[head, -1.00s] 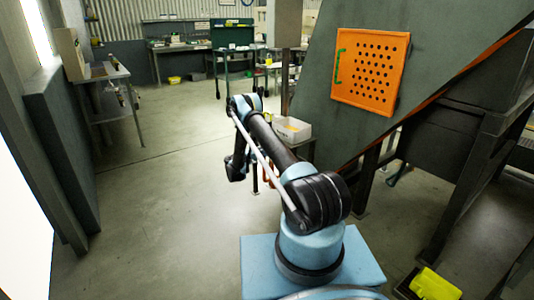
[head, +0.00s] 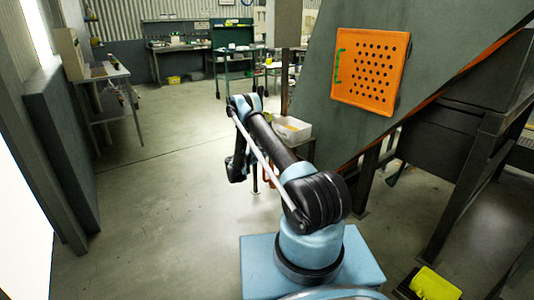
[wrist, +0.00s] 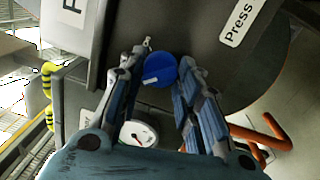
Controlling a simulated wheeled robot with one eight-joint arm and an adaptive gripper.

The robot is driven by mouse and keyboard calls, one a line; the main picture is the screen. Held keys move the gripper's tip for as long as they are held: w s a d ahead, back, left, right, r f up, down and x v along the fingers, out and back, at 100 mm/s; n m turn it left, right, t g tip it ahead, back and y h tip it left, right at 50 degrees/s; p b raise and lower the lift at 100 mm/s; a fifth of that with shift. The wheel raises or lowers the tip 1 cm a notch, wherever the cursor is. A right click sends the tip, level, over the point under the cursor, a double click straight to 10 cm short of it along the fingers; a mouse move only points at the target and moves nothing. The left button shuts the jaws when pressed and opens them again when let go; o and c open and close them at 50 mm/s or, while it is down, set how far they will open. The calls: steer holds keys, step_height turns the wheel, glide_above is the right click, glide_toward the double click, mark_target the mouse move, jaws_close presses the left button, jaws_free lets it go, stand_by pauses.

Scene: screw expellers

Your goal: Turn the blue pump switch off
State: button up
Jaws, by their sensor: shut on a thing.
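The blue pump switch (wrist: 160,71) is a round blue knob with a short white mark near its lower left. It shows in the wrist view on a dark grey panel. My gripper (wrist: 164,64) has one finger on each side of the knob and is shut on it. The white mark points up and to the right at a shallow slant. In the head view my arm reaches forward and its wrist (head: 236,168) hangs down; the fingers and the knob cannot be made out there.
In the wrist view a round white gauge (wrist: 138,133) sits below the knob, a "Press" label (wrist: 242,20) at upper right, and orange-red pipes (wrist: 262,135) at lower right. In the head view an orange perforated panel (head: 371,72) is on the right; open floor (head: 160,200) lies left.

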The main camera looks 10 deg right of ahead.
steer(key=shift+a+f, duration=0.1)
steer(key=shift+f, duration=0.05)
steer(key=o, duration=1.1)
steer(key=shift+w+f, duration=0.1)
steer(key=shift+c, duration=0.2)
steer(key=v, duration=1.2)
